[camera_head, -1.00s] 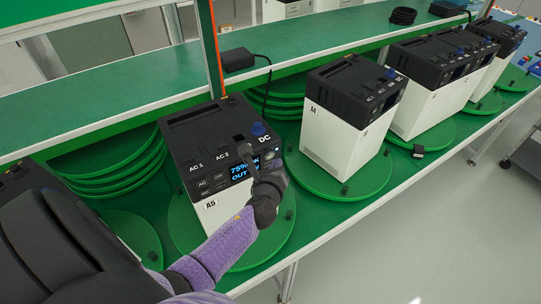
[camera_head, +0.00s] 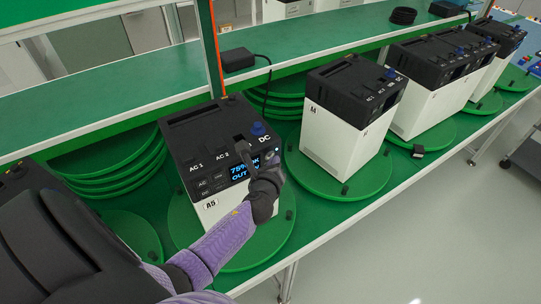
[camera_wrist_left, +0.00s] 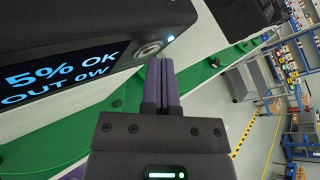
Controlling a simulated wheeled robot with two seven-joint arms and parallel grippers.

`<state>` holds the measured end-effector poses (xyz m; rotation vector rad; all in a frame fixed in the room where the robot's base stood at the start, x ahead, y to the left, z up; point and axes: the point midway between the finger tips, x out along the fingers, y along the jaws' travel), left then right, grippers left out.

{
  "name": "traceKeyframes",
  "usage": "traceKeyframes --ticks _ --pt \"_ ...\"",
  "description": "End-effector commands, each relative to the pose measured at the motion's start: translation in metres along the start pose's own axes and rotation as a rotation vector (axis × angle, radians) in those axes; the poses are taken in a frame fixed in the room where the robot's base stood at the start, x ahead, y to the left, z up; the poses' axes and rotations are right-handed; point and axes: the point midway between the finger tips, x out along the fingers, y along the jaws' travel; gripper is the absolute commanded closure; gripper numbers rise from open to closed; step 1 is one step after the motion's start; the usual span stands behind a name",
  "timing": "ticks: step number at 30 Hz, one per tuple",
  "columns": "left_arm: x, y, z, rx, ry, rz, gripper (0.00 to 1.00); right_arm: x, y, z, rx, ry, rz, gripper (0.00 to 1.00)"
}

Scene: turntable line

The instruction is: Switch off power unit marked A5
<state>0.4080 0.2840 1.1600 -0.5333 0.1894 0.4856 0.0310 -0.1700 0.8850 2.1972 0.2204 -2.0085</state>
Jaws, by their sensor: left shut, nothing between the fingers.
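The power unit marked A5 (camera_head: 222,160) has a black top and white body and stands on a green turntable (camera_head: 185,222). Its blue display (camera_head: 241,172) is lit; in the left wrist view the display (camera_wrist_left: 60,75) reads "5% OK" and "OUT 0W", partly cut off. A round button (camera_wrist_left: 148,50) with a small light beside it sits right of the display. My left gripper (camera_head: 252,155) is shut and empty in front of the unit's display side. In the left wrist view its fingertips (camera_wrist_left: 162,64) are just below and right of the button; contact cannot be told. My right gripper is not in view.
Another power unit (camera_head: 355,100) stands on its own turntable to the right, with several more beyond. A green shelf (camera_head: 130,95) with a black adapter (camera_head: 238,60) runs behind. A post (camera_head: 208,50) rises behind A5. Open floor (camera_head: 440,230) lies at lower right.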

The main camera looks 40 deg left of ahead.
Motion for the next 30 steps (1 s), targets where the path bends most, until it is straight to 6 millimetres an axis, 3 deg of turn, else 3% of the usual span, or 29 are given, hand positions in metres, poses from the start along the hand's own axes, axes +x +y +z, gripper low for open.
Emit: traceKeyframes --ticks 19,30 --pt "0.003 0.002 0.003 0.000 -0.001 0.000 1.00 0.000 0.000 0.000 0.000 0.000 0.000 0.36" --pt "-0.008 -0.006 -0.005 0.000 0.000 -0.001 1.00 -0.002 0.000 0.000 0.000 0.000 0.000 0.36"
